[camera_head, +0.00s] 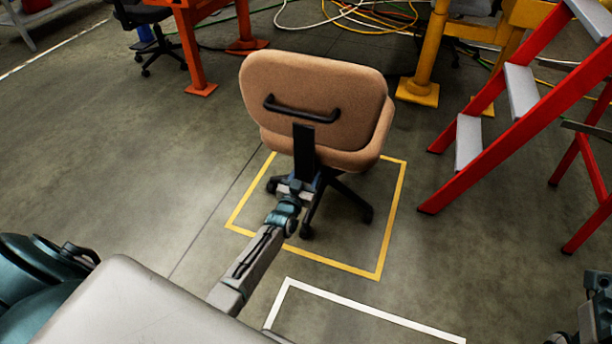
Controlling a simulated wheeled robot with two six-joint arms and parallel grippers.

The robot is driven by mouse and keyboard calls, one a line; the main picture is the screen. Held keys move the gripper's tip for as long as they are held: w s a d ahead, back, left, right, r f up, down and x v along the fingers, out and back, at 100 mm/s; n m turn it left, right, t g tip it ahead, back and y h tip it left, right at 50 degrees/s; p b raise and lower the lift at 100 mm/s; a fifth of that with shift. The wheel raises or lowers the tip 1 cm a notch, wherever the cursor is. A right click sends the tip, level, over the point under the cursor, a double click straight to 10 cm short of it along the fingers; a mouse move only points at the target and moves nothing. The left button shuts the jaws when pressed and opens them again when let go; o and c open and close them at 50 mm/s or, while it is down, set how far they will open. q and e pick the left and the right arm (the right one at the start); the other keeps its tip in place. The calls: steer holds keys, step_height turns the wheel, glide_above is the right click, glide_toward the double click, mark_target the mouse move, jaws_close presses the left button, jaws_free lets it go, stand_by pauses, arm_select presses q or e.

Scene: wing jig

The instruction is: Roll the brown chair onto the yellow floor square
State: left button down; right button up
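The brown chair (312,85) stands upright with its back towards me. A black handle (300,110) is fixed across the backrest, with a black post below it. The chair's dark wheeled base shows inside the yellow floor square (393,215), an outline on the concrete; some casters are hidden. The seat overhangs the far line in the picture. My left gripper (299,186) is at the lower end of the black post, below the handle; its fingers are not clear, so I cannot tell whether it grips. Part of my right arm's end (592,325) shows at the bottom right corner.
A white floor outline (370,314) lies nearer than the yellow one. Red steps (500,130) stand at the right. Orange (193,50) and yellow (428,60) stand legs are behind the chair, with loose cables (350,15) on the floor. The left floor is clear.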

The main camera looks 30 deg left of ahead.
arm_select(q)
steer(key=shift+c, duration=2.2)
jaws_free()
steer(key=s+p, duration=0.3)
steer(key=s, duration=0.8)
steer(key=shift+d, duration=0.45)
